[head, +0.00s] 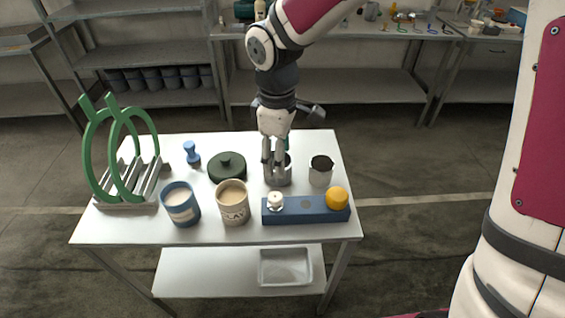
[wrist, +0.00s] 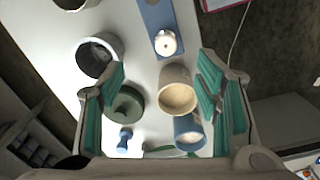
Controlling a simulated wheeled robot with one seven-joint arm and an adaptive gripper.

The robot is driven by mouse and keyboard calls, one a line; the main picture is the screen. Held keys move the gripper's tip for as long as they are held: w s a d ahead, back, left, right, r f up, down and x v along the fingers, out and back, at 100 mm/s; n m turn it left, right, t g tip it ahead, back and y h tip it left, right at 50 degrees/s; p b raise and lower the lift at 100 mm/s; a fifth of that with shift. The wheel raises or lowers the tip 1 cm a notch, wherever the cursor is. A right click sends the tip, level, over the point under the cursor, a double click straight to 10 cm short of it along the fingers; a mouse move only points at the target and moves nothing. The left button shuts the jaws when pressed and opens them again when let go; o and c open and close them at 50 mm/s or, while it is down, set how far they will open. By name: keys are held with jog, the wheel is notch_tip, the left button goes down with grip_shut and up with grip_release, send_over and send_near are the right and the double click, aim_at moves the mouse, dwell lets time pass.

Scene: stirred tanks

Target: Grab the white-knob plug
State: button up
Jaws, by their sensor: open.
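The white-knob plug (head: 275,199) sits upright at the left end of a long blue block (head: 305,213) near the front of the white table. In the wrist view the plug (wrist: 166,42) shows from above, beyond the fingertips and roughly between their lines, on the blue block (wrist: 152,14). My gripper (head: 274,160) is open and empty, pointing down behind the plug and overlapping a metal cup in the head view. Its teal finger pads (wrist: 163,72) stand wide apart in the wrist view. Nothing touches the plug.
An orange knob (head: 338,197) is at the block's right end. Close by are a metal cup (head: 287,180), another cup (head: 320,172), a cream pot (head: 233,213), a blue pot (head: 183,214), a dark green lid (head: 227,168), a blue stamp-like piece (head: 191,153) and a green-ringed rack (head: 99,150).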

aim_at(275, 196)
jog(key=shift+n, duration=0.3)
jog(key=f, duration=1)
jog(key=shift+s+a, duration=0.1)
jog(key=shift+a, duration=0.2)
jog(key=f, duration=0.4)
jog(key=shift+a+f, duration=0.2)
jog(key=shift+a, duration=0.1)
jog(key=shift+f, duration=0.45)
grip_shut()
